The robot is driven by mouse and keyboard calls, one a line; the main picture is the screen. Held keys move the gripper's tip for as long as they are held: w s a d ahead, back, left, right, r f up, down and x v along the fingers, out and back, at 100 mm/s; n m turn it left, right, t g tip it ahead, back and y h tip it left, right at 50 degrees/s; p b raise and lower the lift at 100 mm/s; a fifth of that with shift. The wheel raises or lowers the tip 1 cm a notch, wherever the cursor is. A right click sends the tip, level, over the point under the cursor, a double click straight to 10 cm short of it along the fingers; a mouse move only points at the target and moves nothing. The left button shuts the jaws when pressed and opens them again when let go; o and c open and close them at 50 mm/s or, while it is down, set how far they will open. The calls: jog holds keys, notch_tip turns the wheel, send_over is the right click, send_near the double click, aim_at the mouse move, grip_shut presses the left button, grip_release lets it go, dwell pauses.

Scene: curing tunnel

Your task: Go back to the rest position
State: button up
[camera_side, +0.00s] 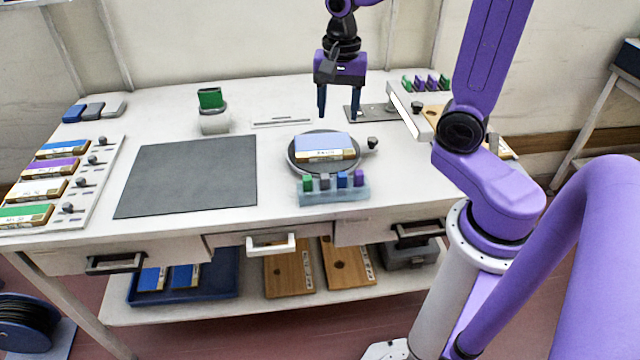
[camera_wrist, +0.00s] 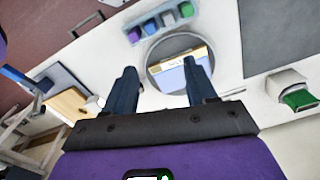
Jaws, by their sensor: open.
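My gripper (camera_side: 338,104) is open and empty, raised above the white table (camera_side: 280,110) toward its back. In the side view it hangs just behind a round grey turntable (camera_side: 296,168). A wooden block with a blue top (camera_side: 324,147) lies on that turntable. In the wrist view the two dark fingers (camera_wrist: 160,90) are spread apart, with nothing between them but the turntable and part of the block beyond.
A rack of coloured pieces (camera_side: 333,190) stands in front of the turntable. A cup with a green item (camera_side: 213,120) and a dark mat (camera_side: 188,176) are to the left. Several labelled blocks (camera_side: 55,168) line the left edge. A white tunnel-like fixture (camera_side: 411,112) is at right.

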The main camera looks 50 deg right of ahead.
jog(key=s+a+f+n, duration=0.1)
jog(key=s+a+n, duration=0.2)
jog(key=s+n, duration=0.6)
jog(key=s+a+n, duration=0.4)
jog(key=s+n, duration=0.6)
jog(key=n, duration=0.5)
jog(key=shift+a+f, duration=0.3)
jog(key=shift+f, duration=0.05)
